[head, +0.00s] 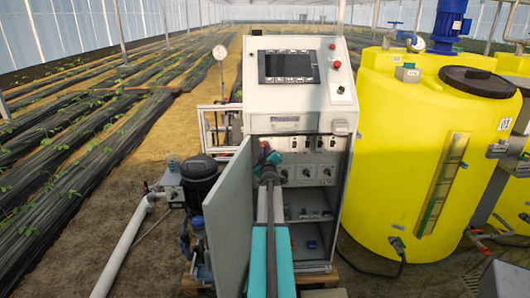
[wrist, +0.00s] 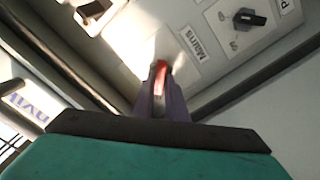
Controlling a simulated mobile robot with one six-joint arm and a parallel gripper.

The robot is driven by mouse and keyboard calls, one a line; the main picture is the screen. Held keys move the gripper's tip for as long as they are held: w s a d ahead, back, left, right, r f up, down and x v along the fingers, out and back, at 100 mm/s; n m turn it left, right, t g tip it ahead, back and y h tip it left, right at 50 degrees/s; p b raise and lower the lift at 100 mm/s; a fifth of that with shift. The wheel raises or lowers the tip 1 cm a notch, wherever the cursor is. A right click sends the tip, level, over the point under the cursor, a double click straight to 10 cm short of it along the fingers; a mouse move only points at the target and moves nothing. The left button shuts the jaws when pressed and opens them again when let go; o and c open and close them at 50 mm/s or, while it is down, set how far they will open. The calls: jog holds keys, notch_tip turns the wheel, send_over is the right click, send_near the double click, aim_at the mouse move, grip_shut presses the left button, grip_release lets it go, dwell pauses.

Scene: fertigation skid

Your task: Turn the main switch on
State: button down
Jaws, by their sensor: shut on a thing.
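The main switch, a red handle (wrist: 162,66), shows between my fingertips in the wrist view, beside a label reading "Mains" (wrist: 203,45). My gripper (wrist: 160,82) is shut on it. The fingers hide most of the handle, so its turned position cannot be told. In the head view my gripper (head: 268,160) reaches into the open grey cabinet (head: 300,100), at the upper left of its inner panel (head: 313,173).
The cabinet door (head: 229,225) stands open just left of my arm. Black rotary knobs sit on the panel, one (wrist: 248,18) near the label. A pump (head: 198,180) is left of the door. A yellow tank (head: 405,150) stands close on the right.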

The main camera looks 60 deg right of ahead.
jog(key=shift+d+r, duration=0.15)
jog(key=shift+d+m+p, duration=0.1)
jog(key=shift+m+p, duration=3.9)
jog(key=shift+m, duration=4.8)
jog(key=c, duration=1.8)
grip_release()
jog(key=shift+o, duration=0.2)
